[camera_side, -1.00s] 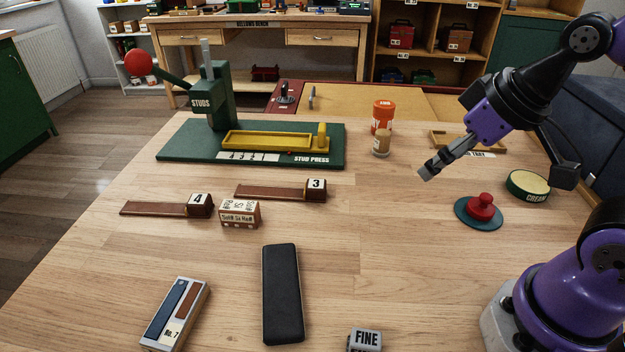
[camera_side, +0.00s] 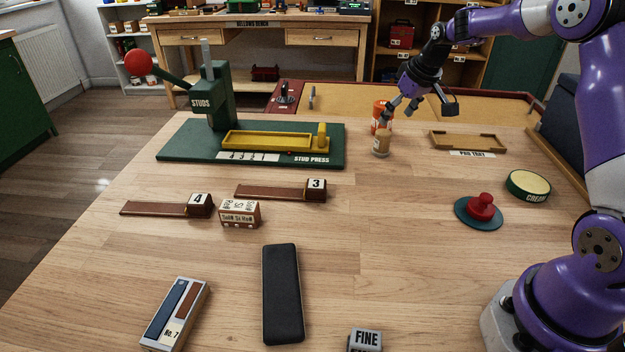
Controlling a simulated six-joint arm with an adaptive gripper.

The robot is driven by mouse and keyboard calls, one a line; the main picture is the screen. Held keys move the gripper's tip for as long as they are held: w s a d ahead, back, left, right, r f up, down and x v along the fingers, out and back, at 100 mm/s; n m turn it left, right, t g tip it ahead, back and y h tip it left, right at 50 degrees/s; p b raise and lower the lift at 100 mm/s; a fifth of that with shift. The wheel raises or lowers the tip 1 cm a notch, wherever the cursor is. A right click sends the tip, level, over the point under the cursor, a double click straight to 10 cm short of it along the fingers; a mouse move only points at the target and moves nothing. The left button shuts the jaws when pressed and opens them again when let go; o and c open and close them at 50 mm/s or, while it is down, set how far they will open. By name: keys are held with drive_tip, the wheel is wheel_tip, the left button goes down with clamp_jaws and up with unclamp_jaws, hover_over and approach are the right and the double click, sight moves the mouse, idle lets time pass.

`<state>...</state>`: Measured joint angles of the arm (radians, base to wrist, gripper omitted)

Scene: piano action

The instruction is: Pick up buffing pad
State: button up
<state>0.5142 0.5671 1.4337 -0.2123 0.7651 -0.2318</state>
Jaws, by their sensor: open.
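The buffing pad (camera_side: 480,209) appears to be the flat teal disc with a red knob on top, lying on the right of the wooden bench top. My gripper (camera_side: 399,112) is open with nothing between its fingers. The whole pad is in plain sight.
A green cream tin (camera_side: 528,186) stands right of the pad. An empty pad tray (camera_side: 468,142) lies behind it. A green stud press (camera_side: 250,143) stands back left. A black block (camera_side: 282,293) lies in front. The bench around the pad is mostly clear.

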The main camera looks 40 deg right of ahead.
sight(387, 133)
drive_tip(key=x, duration=0.9)
drive_tip(key=shift+w+d+f, duration=0.15)
drive_tip(key=shift+d+f, duration=0.15)
drive_tip(key=shift+f, duration=0.05)
drive_tip(key=c, duration=1.1)
